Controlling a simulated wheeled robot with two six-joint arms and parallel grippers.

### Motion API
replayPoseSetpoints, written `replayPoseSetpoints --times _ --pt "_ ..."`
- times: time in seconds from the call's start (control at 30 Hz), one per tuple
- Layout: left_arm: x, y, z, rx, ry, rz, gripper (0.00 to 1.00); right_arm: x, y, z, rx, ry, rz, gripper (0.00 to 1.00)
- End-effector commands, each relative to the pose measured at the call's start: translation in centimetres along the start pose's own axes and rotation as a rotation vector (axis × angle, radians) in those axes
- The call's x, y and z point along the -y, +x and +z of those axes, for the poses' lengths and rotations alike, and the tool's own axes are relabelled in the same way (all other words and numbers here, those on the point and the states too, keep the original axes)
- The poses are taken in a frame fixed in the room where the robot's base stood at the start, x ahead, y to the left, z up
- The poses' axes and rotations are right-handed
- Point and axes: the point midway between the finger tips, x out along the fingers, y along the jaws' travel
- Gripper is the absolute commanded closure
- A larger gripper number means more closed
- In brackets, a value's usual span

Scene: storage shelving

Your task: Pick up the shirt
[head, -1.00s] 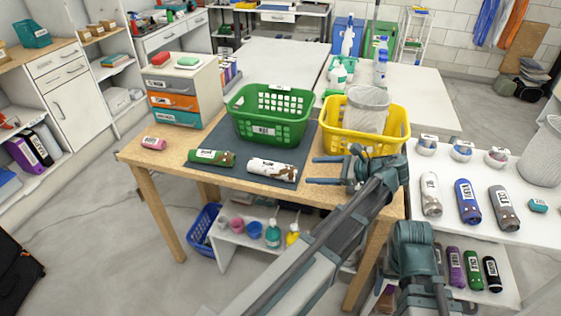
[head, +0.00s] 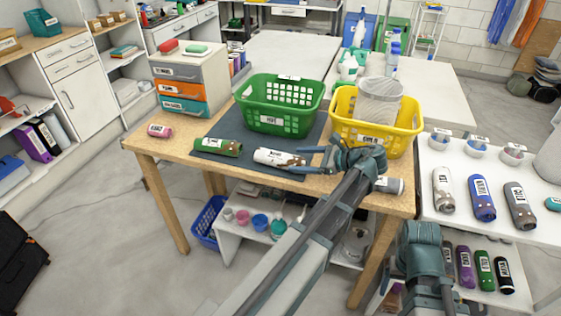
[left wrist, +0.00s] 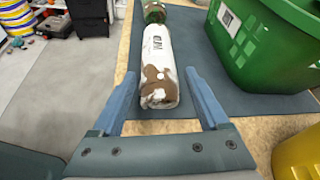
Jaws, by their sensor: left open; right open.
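A rolled white shirt with brown patches and a label (head: 275,157) lies on the dark mat; it also shows in the left wrist view (left wrist: 160,68). My left gripper (head: 301,160) is open at the roll's right end, with fingers on either side in the left wrist view (left wrist: 160,85). The fingers have not closed on it, and gaps show on both sides. My right gripper (head: 422,238) is low at the right, apart from the shirt; its fingers are mostly hidden.
A green camouflage roll (head: 218,147) lies just beyond the shirt's far end. A green basket (head: 268,121) and yellow basket (head: 343,125) stand behind. A pink roll (head: 160,131) lies left, and a grey roll (head: 390,185) lies right behind my left arm.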

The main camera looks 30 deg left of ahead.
Motion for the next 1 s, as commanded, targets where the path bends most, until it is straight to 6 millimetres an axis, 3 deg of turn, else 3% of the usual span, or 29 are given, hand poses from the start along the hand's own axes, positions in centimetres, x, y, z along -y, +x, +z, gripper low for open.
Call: replayPoseSetpoints --times 0.17,0.47,0.7,0.77,1.0 --pt "-0.1 0.8 -0.1 0.000 -0.001 0.001 0.22 0.0 0.4 0.0 0.000 0.000 0.000 0.19" --pt "-0.2 4.8 -0.2 0.001 0.000 0.002 0.22 0.2 2.0 -0.1 0.000 0.000 0.000 0.19" --pt "0.0 5.1 0.0 0.000 0.001 -0.001 0.22 0.2 1.9 -0.1 0.000 0.000 0.000 0.19" --pt "0.0 5.1 0.0 0.000 0.001 -0.001 0.30 0.2 1.9 -0.1 0.000 0.000 0.000 0.19" --pt "-0.1 5.1 0.0 0.000 0.000 0.000 0.73 0.2 1.9 -0.1 0.000 0.000 0.000 0.19"
